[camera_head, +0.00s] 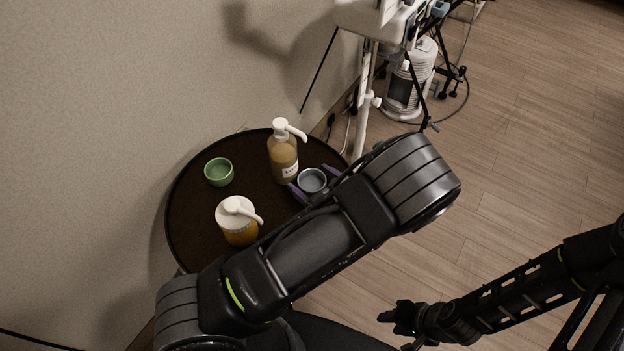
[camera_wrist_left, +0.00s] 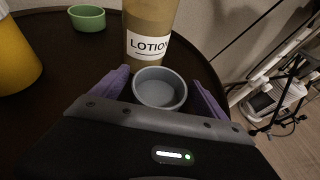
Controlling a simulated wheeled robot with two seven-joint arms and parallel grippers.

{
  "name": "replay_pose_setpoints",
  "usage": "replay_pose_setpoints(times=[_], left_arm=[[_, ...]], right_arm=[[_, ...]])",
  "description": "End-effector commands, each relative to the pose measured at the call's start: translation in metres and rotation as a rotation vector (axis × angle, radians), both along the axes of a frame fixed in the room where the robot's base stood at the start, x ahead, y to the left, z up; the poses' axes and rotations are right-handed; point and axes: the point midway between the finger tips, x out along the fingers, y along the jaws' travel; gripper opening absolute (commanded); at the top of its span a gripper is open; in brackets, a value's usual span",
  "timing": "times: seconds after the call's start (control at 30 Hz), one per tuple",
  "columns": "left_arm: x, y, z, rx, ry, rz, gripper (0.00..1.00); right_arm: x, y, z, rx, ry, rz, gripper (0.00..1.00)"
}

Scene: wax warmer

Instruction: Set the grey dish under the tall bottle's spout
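The grey dish (camera_head: 312,181) sits on the dark round table beside the tall bottle (camera_head: 283,160), to its lower right. The bottle is tan with a white pump, its spout (camera_head: 297,133) pointing right toward the dish's side. In the left wrist view the dish (camera_wrist_left: 160,90) is just in front of the bottle's LOTION label (camera_wrist_left: 147,45). My left gripper (camera_head: 314,182) has its purple fingers on either side of the dish, with narrow gaps showing in the wrist view. My right gripper (camera_head: 392,317) hangs low over the floor; its finger opening is unclear.
A shorter orange bottle (camera_head: 238,222) with a white pump stands on the table (camera_head: 190,225) nearer me. A green bowl (camera_head: 219,172) is at the left. A wall borders the far-left side. A white stand (camera_head: 365,95) is behind, right of the table.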

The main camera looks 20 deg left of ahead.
Motion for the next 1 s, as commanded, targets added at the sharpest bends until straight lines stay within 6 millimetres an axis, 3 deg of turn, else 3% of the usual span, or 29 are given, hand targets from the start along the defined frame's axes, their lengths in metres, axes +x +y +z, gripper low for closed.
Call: replay_pose_setpoints(times=[0.37,1.0], left_arm=[[-0.001,-0.002,0.005,-0.001,-0.001,-0.001,0.85],[-0.052,-0.09,0.046,-0.001,-0.001,-0.001,0.85]], right_arm=[[0.0,0.0,0.003,0.0,0.0,0.0,0.36],[0.0,0.0,-0.001,0.0,0.0,0.0,0.36]])
